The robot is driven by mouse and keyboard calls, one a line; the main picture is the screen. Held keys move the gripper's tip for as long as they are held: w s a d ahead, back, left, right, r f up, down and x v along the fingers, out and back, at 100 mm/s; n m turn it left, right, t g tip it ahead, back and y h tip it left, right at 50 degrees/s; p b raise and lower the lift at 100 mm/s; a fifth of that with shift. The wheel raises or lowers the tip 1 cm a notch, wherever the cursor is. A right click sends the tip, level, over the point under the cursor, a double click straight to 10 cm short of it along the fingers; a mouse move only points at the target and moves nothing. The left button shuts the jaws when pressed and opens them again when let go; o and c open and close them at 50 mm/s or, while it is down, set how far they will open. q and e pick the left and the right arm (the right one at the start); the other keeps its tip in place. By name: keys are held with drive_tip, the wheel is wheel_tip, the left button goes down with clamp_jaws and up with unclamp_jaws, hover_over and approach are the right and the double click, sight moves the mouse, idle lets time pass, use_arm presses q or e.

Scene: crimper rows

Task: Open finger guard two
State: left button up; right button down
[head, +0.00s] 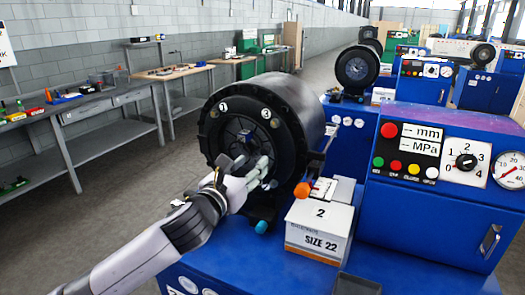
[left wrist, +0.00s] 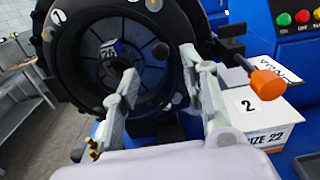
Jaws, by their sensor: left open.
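The nearest crimper (head: 315,95) has a black ring-shaped head with a dark round guard (head: 232,128) that appears to lie flat across its front opening. The guard also shows in the left wrist view (left wrist: 150,72), with a small numbered label near its upper left. A box marked 2 (head: 318,215) stands beside this crimper. My left gripper (head: 250,163) is in front of the lower right part of the guard. Its fingers are spread with a gap between them (left wrist: 160,65). I cannot tell whether a fingertip touches the guard. My right gripper is not in view.
An orange knob (head: 302,190) sticks out right of the head, close to my left gripper; it also shows in the left wrist view (left wrist: 267,84). A blue control cabinet (head: 430,215) stands to the right. Workbenches (head: 90,103) line the left wall. Another crimper (head: 357,68) stands behind.

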sight(264, 152)
use_arm(q)
drive_tip(key=p+x, duration=0.1)
drive_tip(key=x, duration=0.6)
drive_tip(key=shift+w+d, duration=0.1)
drive_tip(key=shift+w, duration=0.05)
clamp_jaws()
idle(0.4)
idle(0.4)
